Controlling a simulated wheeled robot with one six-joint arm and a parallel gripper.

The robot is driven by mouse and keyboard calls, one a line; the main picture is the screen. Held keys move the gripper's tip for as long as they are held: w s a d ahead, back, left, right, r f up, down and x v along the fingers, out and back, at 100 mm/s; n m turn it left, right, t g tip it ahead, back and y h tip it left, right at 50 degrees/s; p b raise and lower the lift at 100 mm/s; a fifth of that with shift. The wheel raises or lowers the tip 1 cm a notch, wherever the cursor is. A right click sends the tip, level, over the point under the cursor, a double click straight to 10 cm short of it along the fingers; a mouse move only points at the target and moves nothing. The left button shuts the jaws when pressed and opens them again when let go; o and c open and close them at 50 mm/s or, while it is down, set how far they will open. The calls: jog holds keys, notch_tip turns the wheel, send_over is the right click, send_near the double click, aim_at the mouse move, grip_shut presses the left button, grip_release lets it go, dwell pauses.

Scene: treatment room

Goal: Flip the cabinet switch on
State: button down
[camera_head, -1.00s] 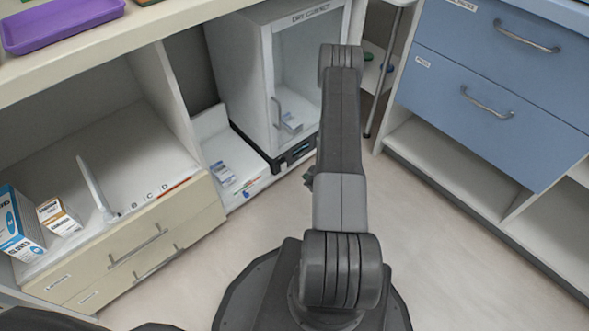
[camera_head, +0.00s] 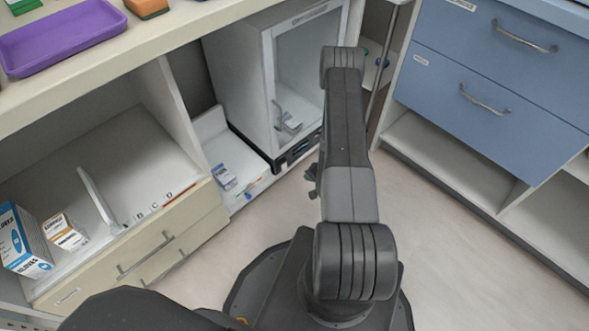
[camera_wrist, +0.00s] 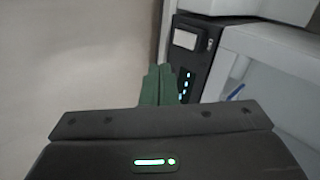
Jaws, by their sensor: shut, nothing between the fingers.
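The white cabinet (camera_head: 254,85) with a glass door stands under the counter in the head view. A black control panel (camera_head: 298,150) runs along its base, partly behind my arm. In the wrist view the panel (camera_wrist: 190,62) shows a pale rectangle, a small light-coloured part beside it and several lit marks. I cannot tell which part is the switch or its position. My gripper (camera_wrist: 158,84) has green fingers, shut and empty, close beside the panel in the wrist view; contact cannot be made out. In the head view only a bit of my gripper (camera_head: 312,181) shows beside my arm.
A white tray (camera_head: 250,166) with small boxes lies left of the cabinet. Beige drawers (camera_head: 150,250) and an open shelf with cartons are at left. Blue drawers (camera_head: 480,95) stand at right. A purple tray (camera_head: 62,38) is on the counter. Floor is clear between the units.

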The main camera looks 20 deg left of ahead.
aim_at(285, 168)
jog(key=shift+m, duration=1)
jog(key=shift+f, duration=0.1)
jog(key=a+r+b+x, duration=0.1)
jog(key=b+x, duration=0.3)
jog(key=x, duration=0.9)
jog(key=shift+w+a+r+b, duration=0.3)
jog(key=shift+w+r+b, duration=0.05)
